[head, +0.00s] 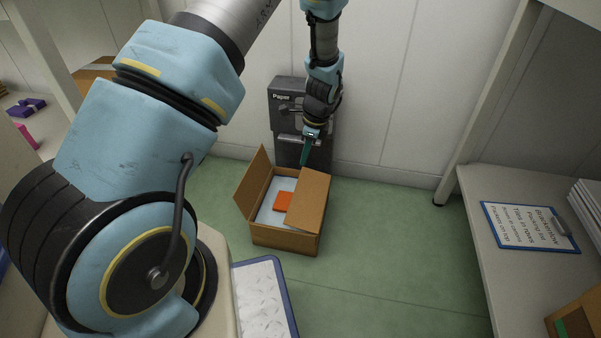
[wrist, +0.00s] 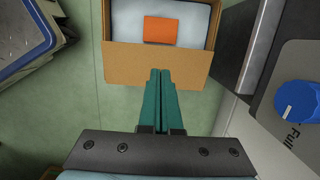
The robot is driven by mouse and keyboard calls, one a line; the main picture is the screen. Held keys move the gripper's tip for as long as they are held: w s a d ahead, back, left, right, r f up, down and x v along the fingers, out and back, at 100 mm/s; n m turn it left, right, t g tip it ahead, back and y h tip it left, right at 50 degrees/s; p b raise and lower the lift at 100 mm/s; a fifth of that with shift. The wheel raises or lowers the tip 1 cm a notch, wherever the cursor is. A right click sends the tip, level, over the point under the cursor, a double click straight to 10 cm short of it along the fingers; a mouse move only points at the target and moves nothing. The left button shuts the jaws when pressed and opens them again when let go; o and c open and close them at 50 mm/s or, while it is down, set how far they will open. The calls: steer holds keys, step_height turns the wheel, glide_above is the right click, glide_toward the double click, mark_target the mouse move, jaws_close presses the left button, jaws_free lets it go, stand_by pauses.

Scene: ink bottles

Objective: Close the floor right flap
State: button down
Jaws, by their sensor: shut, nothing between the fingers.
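The open cardboard box (head: 285,239) stands on the green floor. Its right flap (head: 311,203) slants over the right part of the opening. Its left flap (head: 253,172) stands up and leans outward. White lining and an orange item (head: 283,201) show inside. My gripper (head: 304,163) is shut and empty, just above the far end of the right flap. In the wrist view, the green fingertips (wrist: 160,72) overlap the lower part of the right flap (wrist: 130,62); I cannot tell whether they touch it. The orange item (wrist: 160,30) shows beyond the flap.
A dark paper bin unit (head: 287,92) stands against the wall behind the box. A blue-rimmed tray (head: 289,300) lies in front of the box. A table with a clipboard (head: 530,226) is on the right. The floor right of the box is clear.

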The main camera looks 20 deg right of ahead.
mark_target(295, 192)
steer(key=f+b, duration=0.2)
steer(key=f, duration=0.2)
steer(key=a+f+b, duration=0.1)
steer(key=f, duration=0.3)
steer(key=w+a+f+b, duration=0.1)
steer(key=f+b, duration=0.1)
steer(key=f, duration=0.2)
steer(key=shift+w+f+b, duration=0.1)
steer(key=shift+f+b, duration=0.25)
steer(key=shift+f, duration=0.05)
steer(key=shift+a, duration=0.1)
steer(key=shift+w+a+f+h+p, duration=0.1)
steer(key=shift+a+f+h+p, duration=0.3)
steer(key=shift+p, duration=0.35)
steer(key=shift+w+f+p, duration=0.1)
steer(key=shift+f+p, duration=0.3)
steer(key=shift+f, duration=0.3)
